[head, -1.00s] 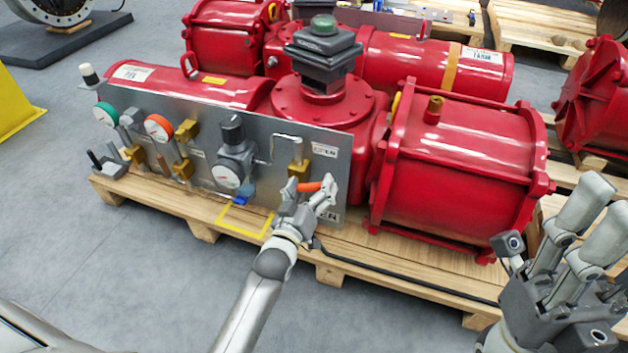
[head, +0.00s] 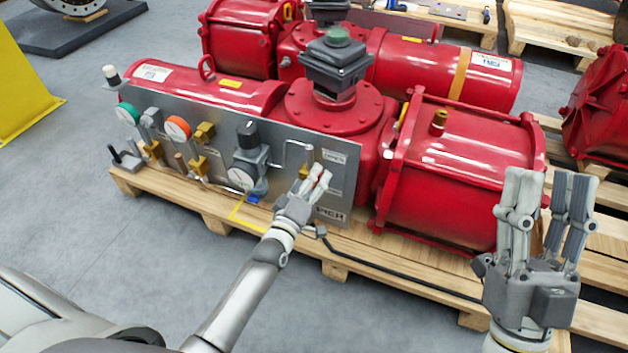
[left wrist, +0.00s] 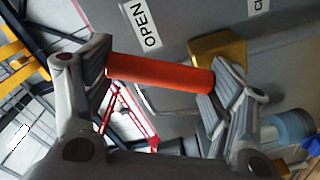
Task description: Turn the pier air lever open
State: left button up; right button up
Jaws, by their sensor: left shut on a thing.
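The orange air lever (left wrist: 160,74) lies across between the fingers of my left gripper in the left wrist view, with a finger pressed at each end of it. A brass valve body (left wrist: 220,52) is just beyond its right end, and an "OPEN" label (left wrist: 143,24) is on the grey panel above it. In the head view my left gripper (head: 320,174) is at the lower right of the panel, below the brass valve (head: 306,170); its fingers hide the lever. My right gripper (head: 547,188) is open and empty, fingers up, in front of the red cylinder.
The grey panel (head: 215,160) carries gauges and a regulator (head: 248,165) left of my left gripper. The large red actuator (head: 465,165) stands behind on a wooden pallet (head: 400,255). A black cable (head: 400,270) runs along the pallet. The front floor is clear.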

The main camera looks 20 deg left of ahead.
pick_arm(q)
jog(key=a+n, duration=0.1)
jog(key=a+n+p, duration=0.1)
jog(key=n, duration=0.1)
jog(key=shift+r, duration=0.4)
jog(key=shift+a+n, duration=0.45)
jog(key=shift+n, duration=0.35)
jog(key=shift+a+n, duration=0.45)
jog(key=shift+n, duration=0.35)
pick_arm(e)
jog(key=w+f+g+h, duration=0.1)
jog(key=w+f+g, duration=0.3)
jog(key=f, duration=0.1)
jog(key=shift+w+a+h, duration=0.15)
jog(key=shift+a+h, duration=0.1)
jog(key=shift+h, duration=0.05)
pick_arm(q)
jog(key=shift+a, duration=0.1)
jog(key=o, duration=1.4)
jog(key=shift+w, duration=0.1)
jog(key=shift+o, duration=0.2)
pick_arm(e)
jog(key=shift+r, duration=0.1)
pick_arm(q)
jog(key=s, duration=1.2)
jog(key=shift+a, duration=0.15)
